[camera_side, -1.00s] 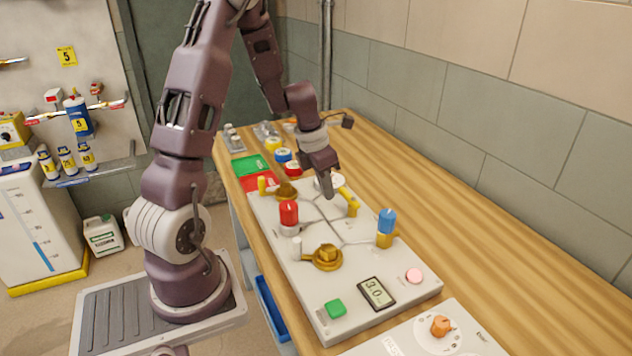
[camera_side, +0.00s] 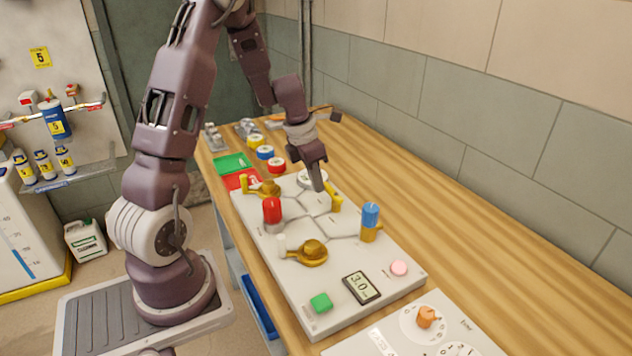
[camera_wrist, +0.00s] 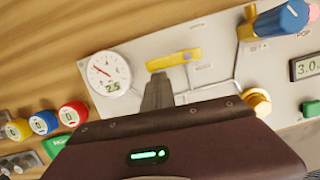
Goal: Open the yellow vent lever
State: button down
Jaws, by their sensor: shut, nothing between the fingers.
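A yellow lever (camera_side: 335,200) stands on the pale panel (camera_side: 283,285), beside the round white gauge. In the wrist view this yellow lever (camera_wrist: 173,60) lies nearly level across the picture, just beyond my fingertips. My gripper (camera_side: 319,188) is shut and empty, pointing down just left of the lever. In the wrist view my gripper's fingers (camera_wrist: 158,85) are together, with their tips close below the lever; I cannot tell whether they touch it. Another yellow handle (camera_side: 244,184) sits beside a brass valve at the panel's far left. I see no readable vent label.
The panel also carries a red knob (camera_side: 272,210), a blue knob (camera_side: 370,215), a brass valve with a white handle (camera_side: 311,252), a green button (camera_side: 321,302) and a display (camera_side: 361,287). The gauge (camera_wrist: 108,73) stands near my fingers. Bare wooden bench (camera_side: 440,235) lies right.

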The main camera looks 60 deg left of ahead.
jog(key=shift+w+a+m, duration=0.1)
jog(key=shift+m, duration=0.2)
jog(key=w+m, duration=0.1)
jog(key=m, duration=0.1)
jog(key=m+h, duration=0.1)
jog(key=shift+w+a+m, duration=0.3)
jog(key=shift+w+m, duration=0.1)
jog(key=w+m, duration=0.1)
jog(key=m, duration=0.2)
jog(key=shift+w+m+g+h, duration=0.3)
jog(key=shift+w+g+h, duration=0.05)
jog(key=shift+g+h, duration=0.05)
jog(key=w+m, duration=0.1)
jog(key=m, duration=0.1)
jog(key=w+d+m+g, duration=0.1)
jog(key=m, duration=0.1)
jog(key=shift+m+h, duration=0.3)
jog(key=shift+w+d+m+g, duration=0.2)
jog(key=shift+w+d+m, duration=0.1)
jog(key=shift+m, duration=0.55)
jog(key=shift+w+d+m+g, duration=0.2)
jog(key=shift+w+d+m, duration=0.1)
jog(key=shift+m, duration=0.5)
jog(key=shift+w+d+m+g, duration=0.2)
jog(key=shift+d+m, duration=0.1)
jog(key=shift+m, duration=0.55)
